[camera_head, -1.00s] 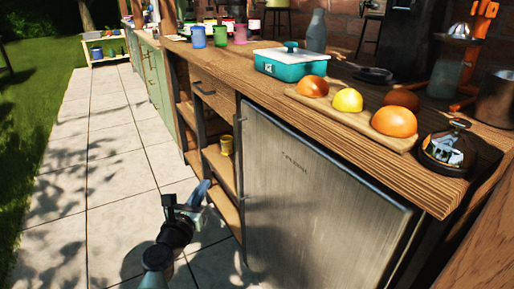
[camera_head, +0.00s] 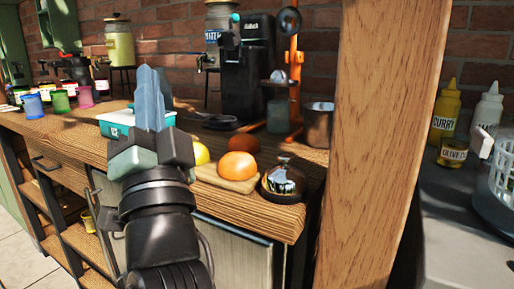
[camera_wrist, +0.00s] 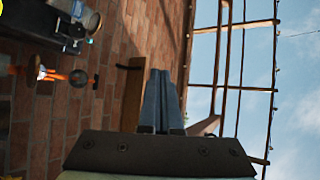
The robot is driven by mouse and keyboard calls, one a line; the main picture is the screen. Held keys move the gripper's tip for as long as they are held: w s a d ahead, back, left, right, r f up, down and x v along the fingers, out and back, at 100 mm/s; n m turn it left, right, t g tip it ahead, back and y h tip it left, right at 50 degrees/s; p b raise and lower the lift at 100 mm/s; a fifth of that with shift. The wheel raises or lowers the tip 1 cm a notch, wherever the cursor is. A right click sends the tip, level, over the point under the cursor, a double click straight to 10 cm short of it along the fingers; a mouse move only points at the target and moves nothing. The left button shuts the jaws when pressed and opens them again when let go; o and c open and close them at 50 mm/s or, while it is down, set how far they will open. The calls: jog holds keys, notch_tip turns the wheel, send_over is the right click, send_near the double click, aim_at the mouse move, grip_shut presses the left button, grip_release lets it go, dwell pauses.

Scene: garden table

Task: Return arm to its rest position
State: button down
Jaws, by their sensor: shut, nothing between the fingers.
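My gripper (camera_head: 150,95) is raised in front of the counter in the head view, its blue-grey fingers pointing up. The fingers are together with nothing between them. They cover part of the teal box (camera_head: 115,121) and some of the fruit behind. In the wrist view my gripper (camera_wrist: 162,75) shows its fingers close together, against the brick wall and sky. It touches nothing that I can see.
The wooden counter (camera_head: 70,138) bears orange fruit (camera_head: 238,165) on a board, a dark glossy round object (camera_head: 284,180) and a coffee machine (camera_head: 250,65). A wooden post (camera_head: 375,140) stands to the right. Curry bottle (camera_head: 445,112) and white basket (camera_head: 503,180) lie beyond it.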

jog(key=s+d+r+n+t+h, duration=0.1)
jog(key=s+d+r+n+h, duration=0.2)
jog(key=s+d+h, duration=0.25)
jog(key=s+d+r+n+t+h, duration=0.2)
jog(key=s+d+r+n+h, duration=0.15)
jog(key=s+d, duration=0.3)
notch_tip(320, 180, up, 38)
jog(key=d+p, duration=0.1)
jog(key=p, duration=3.7)
jog(key=shift+r+m, duration=0.15)
jog(key=shift+m, duration=0.2)
jog(key=shift+d, duration=0.1)
